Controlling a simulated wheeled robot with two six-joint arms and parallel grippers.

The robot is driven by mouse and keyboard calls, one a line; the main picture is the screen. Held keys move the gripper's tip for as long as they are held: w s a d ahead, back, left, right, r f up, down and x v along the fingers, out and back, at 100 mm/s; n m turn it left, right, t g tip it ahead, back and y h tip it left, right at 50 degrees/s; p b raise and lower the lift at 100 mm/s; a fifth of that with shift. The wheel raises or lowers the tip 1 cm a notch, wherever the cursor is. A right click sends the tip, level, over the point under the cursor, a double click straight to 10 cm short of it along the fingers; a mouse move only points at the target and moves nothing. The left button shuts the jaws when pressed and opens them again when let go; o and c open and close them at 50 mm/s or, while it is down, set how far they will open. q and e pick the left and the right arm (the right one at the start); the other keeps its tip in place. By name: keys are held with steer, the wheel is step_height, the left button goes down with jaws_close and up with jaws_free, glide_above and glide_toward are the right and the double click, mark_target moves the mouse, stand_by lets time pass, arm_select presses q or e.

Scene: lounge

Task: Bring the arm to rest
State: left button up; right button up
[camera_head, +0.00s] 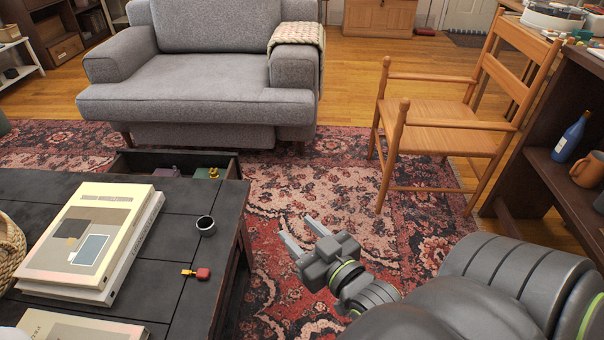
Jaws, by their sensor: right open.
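My right gripper (304,233) is at the lower middle of the head view, above the patterned rug and to the right of the black coffee table (180,206). Its two pale fingers are spread apart with nothing between them. They point up and to the left, toward the table's right end, and look clear of it. My right arm (450,300) comes in from the lower right. My left gripper is not in view.
A grey armchair (205,88), wooden chair (433,140) and dark shelf (545,165) surround open rug (310,185).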

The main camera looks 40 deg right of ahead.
stand_by(0.3)
